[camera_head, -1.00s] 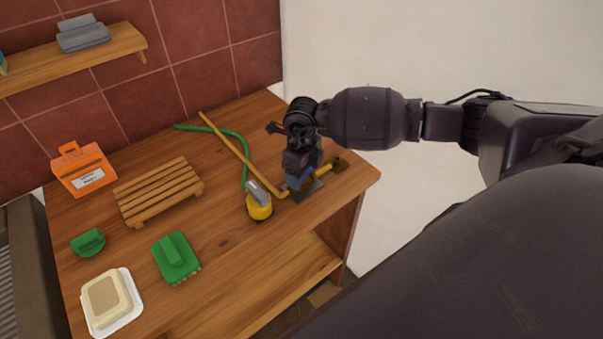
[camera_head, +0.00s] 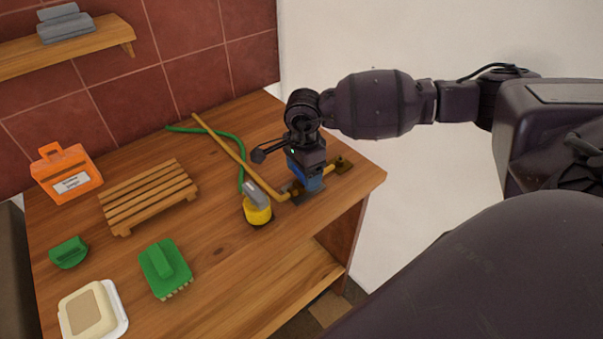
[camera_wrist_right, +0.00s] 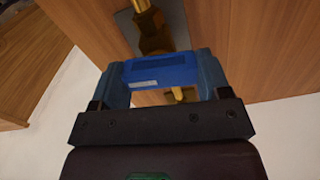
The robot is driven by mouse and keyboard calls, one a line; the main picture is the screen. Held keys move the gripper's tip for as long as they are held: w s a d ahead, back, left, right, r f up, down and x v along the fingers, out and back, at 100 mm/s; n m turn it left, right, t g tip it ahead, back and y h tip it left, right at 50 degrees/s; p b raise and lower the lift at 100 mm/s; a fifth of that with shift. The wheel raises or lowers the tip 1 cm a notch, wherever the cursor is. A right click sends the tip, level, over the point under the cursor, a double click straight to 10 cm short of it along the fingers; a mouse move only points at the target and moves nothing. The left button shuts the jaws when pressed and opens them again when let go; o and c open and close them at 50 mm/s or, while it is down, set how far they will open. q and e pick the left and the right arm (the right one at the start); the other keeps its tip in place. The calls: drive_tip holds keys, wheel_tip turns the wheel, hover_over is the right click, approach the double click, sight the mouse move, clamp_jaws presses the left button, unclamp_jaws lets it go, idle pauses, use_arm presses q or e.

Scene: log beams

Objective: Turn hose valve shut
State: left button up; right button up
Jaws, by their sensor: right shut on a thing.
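The hose valve is brass pipework (camera_head: 341,165) on a grey plate at the right end of the wooden counter. Its blue handle (camera_wrist_right: 160,70) lies between the two fingers of my right gripper (camera_wrist_right: 162,80) in the right wrist view, and the gripper is shut on it. In the head view my right gripper (camera_head: 307,180) points down over the valve and hides most of it. The yellow and grey hose connector (camera_head: 257,206) stands beside the valve, with the green hose (camera_head: 240,150) running back from it. My left gripper is not in view.
The counter (camera_head: 215,230) also holds a wooden rack (camera_head: 148,196), an orange box (camera_head: 67,174), a green brush (camera_head: 165,268), a green item (camera_head: 69,252) and a soap dish (camera_head: 123,325). A shelf (camera_head: 75,47) hangs on the tiled wall. The front middle is clear.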

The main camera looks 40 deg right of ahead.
drive_tip(key=shift+f+n, duration=0.1)
drive_tip(key=shift+n, duration=0.6)
drive_tip(key=o, duration=0.9)
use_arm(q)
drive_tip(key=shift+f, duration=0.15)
use_arm(e)
drive_tip(key=shift+o, duration=0.4)
drive_tip(key=shift+r, duration=0.25)
drive_tip(key=shift+r+p, duration=0.8)
drive_tip(key=shift+r, duration=1.2)
drive_tip(key=shift+r+p, duration=0.6)
drive_tip(key=shift+r, duration=1.15)
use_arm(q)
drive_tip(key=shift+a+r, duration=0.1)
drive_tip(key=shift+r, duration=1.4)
use_arm(e)
drive_tip(key=shift+r, duration=0.1)
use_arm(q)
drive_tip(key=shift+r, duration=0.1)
